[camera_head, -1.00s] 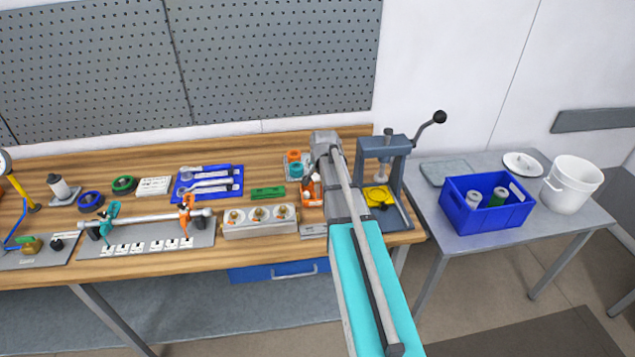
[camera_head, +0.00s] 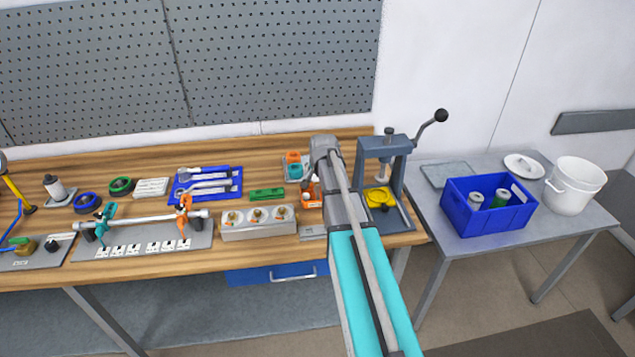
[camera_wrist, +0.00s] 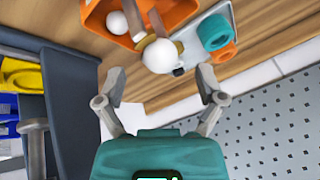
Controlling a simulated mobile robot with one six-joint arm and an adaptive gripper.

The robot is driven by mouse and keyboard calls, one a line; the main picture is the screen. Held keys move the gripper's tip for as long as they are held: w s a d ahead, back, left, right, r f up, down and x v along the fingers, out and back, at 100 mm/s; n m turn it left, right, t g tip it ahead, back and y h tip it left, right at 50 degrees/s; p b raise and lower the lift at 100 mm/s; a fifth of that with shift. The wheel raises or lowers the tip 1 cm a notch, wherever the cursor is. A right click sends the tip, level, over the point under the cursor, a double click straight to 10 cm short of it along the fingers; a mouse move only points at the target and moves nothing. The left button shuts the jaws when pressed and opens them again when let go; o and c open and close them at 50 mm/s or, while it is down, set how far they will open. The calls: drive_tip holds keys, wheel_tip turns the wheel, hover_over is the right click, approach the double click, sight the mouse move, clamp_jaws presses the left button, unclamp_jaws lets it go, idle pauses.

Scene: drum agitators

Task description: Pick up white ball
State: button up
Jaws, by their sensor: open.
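In the wrist view a white ball (camera_wrist: 161,56) shows ahead of my gripper (camera_wrist: 160,80), in line with the gap between its fingers. The fingers are spread and nothing is clamped between them. I cannot tell how far the ball is from the fingertips. A second white ball (camera_wrist: 117,23) lies in the orange bin (camera_wrist: 175,13). A thin dark and pale object by the bin edge partly overlaps the bin; I cannot tell what it is. In the head view the orange bin (camera_head: 313,188) is partly hidden by my arm, and the balls are not clear there.
A grey tray with teal (camera_wrist: 213,32) and orange (camera_wrist: 224,54) rings lies beside the bin. A grey lever press (camera_head: 387,165) with a yellow part stands to the right on the bench. A block with three round fittings (camera_head: 258,224) is to the left. A blue crate (camera_head: 463,222) is farther right.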

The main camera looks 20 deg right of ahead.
drive_tip(key=shift+b+x, duration=0.85)
drive_tip(key=shift+x, duration=0.45)
drive_tip(key=shift+c, duration=0.2)
clamp_jaws()
drive_tip(key=shift+r, duration=0.2)
wheel_tip(320, 180, up, 3)
drive_tip(key=p, duration=0.3)
drive_tip(key=s+r+p, duration=0.9)
drive_tip(key=s+p, duration=0.1)
drive_tip(key=s, duration=0.4)
drive_tip(key=shift+d+r, duration=0.3)
drive_tip(key=shift+r, duration=0.05)
